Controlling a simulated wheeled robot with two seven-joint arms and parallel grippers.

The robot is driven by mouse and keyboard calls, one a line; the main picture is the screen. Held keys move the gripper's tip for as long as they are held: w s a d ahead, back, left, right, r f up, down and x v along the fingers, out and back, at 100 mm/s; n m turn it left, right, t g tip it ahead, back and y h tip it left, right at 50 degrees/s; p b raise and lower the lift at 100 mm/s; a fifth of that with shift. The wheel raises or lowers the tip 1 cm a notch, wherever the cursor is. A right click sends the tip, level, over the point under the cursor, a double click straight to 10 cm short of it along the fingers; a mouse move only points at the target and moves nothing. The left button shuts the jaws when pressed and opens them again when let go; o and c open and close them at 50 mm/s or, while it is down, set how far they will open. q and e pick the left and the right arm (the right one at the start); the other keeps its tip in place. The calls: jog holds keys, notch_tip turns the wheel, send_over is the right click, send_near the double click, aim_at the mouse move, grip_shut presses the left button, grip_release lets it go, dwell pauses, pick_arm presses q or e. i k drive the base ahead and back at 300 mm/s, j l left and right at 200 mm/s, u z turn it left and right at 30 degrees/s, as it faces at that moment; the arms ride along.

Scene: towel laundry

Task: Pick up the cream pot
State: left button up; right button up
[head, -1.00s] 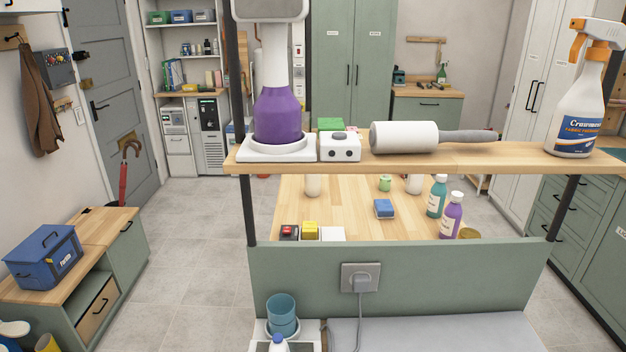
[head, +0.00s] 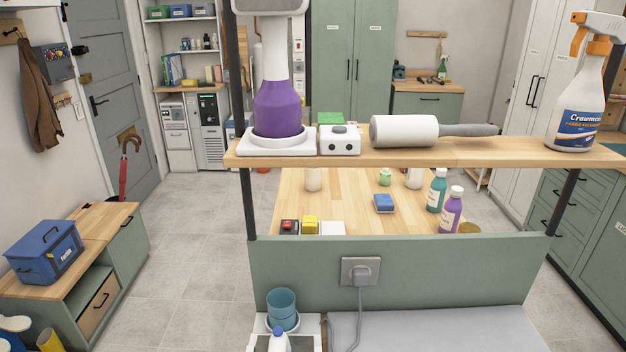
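I cannot tell for sure which thing is the cream pot. Candidates stand on the wooden tabletop behind the shelf: a whitish container (head: 313,180) at the left, another whitish container (head: 414,179) at the right, and a small green pot (head: 385,178) between them. The shelf hides the tops of the whitish ones. Neither of my grippers is in view, and nothing touches these things.
The raised wooden shelf (head: 350,158) holds a white-and-purple device (head: 278,110), a lint roller (head: 405,131) and a spray bottle (head: 580,100). A teal bottle (head: 436,192), a purple bottle (head: 451,212) and a blue block (head: 384,203) stand behind. Floor (head: 195,250) is clear at left.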

aim_at(312, 175)
jog(key=k+j, duration=0.1)
jog(key=j, duration=0.3)
jog(key=k+j+z, duration=0.1)
jog(key=j, duration=0.3)
jog(key=k+j, duration=0.2)
jog(key=j, duration=0.2)
jog(key=i+j+z, duration=0.1)
jog(key=j, duration=0.3)
jog(key=i+j+z, duration=0.1)
jog(key=j, duration=0.35)
jog(key=i+j+z, duration=0.15)
jog(key=j, duration=0.25)
jog(key=i+j+z, duration=0.1)
jog(key=i+j, duration=0.3)
jog(key=i+j+z, duration=0.1)
jog(key=i+j, duration=0.3)
jog(key=i+j+z, duration=0.15)
jog(key=i+j, duration=0.25)
jog(key=j, duration=0.2)
jog(key=i+j, duration=0.45)
jog(key=i+j+z, duration=0.15)
jog(key=i+j, duration=0.65)
jog(key=j, duration=0.25)
jog(key=l+z, duration=0.05)
